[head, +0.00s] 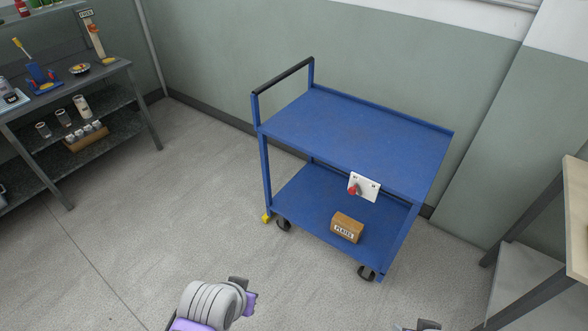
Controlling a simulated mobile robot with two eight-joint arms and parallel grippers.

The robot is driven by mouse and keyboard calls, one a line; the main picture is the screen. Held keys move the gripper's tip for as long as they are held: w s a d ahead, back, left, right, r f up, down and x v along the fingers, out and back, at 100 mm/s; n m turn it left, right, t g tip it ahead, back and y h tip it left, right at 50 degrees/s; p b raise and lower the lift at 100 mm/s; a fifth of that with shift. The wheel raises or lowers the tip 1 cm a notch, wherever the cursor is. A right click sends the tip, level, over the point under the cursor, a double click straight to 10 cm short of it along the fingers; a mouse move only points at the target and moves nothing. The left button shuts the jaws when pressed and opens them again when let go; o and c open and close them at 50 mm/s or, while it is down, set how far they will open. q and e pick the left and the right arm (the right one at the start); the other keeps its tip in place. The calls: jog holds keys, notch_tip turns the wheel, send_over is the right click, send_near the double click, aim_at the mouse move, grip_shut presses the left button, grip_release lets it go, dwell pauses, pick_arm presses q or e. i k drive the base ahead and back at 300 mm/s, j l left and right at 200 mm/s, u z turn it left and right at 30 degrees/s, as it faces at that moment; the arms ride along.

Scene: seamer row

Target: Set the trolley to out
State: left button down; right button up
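The blue trolley (355,130) stands near the wall in the middle of the head view. It has two shelves and a black push handle (284,76) at its left end. A white plate (364,187) with a red knob (353,190) is fixed on the near edge of its top shelf. The plate's markings are too small to read. My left gripper (244,294) is at the bottom edge, apart from the trolley. Only a sliver of my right gripper (428,324) shows at the bottom edge. The finger openings of both cannot be made out.
A cardboard box (347,227) labelled "PLATES" sits on the trolley's lower shelf. A yellow piece (266,217) is by its left caster. A grey workbench (70,93) with tools stands at left, a wooden-topped table (577,215) at right. The floor before the trolley is clear.

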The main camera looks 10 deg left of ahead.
aim_at(402, 154)
jog(key=i+j+z, duration=0.15)
jog(key=i+j, duration=0.25)
jog(key=i, duration=0.15)
jog(key=i+j+z, duration=0.1)
jog(key=i+j, duration=0.35)
jog(key=i, duration=0.15)
